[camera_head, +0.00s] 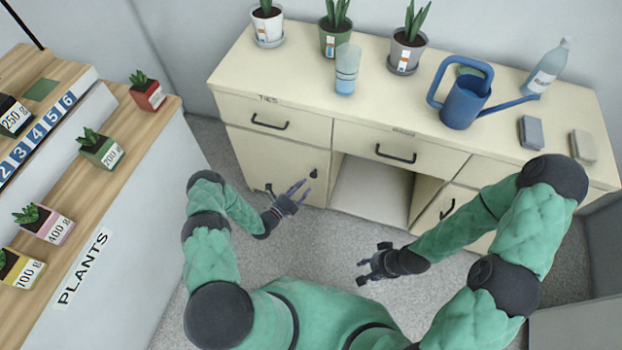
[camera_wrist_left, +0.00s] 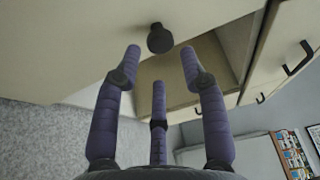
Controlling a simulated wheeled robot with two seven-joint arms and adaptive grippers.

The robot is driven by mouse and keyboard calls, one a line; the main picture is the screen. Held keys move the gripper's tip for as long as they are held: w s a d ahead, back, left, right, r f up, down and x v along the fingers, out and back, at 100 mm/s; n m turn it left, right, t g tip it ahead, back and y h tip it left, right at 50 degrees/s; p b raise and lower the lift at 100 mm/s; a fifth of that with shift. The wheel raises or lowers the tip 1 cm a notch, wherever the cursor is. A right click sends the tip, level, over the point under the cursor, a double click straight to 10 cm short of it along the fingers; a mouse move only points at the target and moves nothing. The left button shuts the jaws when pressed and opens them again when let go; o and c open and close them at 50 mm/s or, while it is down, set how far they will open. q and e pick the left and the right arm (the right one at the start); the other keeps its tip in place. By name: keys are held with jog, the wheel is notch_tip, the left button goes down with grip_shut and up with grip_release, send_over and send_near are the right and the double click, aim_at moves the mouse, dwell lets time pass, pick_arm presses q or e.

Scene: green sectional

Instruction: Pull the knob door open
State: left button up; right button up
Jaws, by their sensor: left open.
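The cream cabinet door (camera_head: 275,160) is at the left end of the cabinet, below a drawer, and looks closed. Its small dark round knob (camera_head: 313,174) sits near the door's right edge. In the left wrist view the knob (camera_wrist_left: 160,38) is ahead of the fingertips, between the two outer fingers in the picture. My left gripper (camera_head: 298,188) is open and empty, close in front of the door, just below and left of the knob. It also shows in the left wrist view (camera_wrist_left: 161,62), apart from the knob. My right gripper (camera_head: 368,266) is open and empty over the floor.
An open recess (camera_head: 370,190) lies right of the door. Drawer handles (camera_head: 396,154) stick out above it. A blue watering can (camera_head: 465,100), a bottle (camera_head: 547,68) and potted plants stand on top. A plant shelf (camera_head: 130,190) stands at left. Grey floor (camera_head: 320,240) is clear.

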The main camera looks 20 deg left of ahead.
aim_at(312, 177)
pick_arm(q)
jog(key=b+x, duration=0.1)
jog(key=x, duration=0.4)
jog(key=shift+w+d, duration=0.2)
jog(key=shift+w, duration=0.1)
grip_shut()
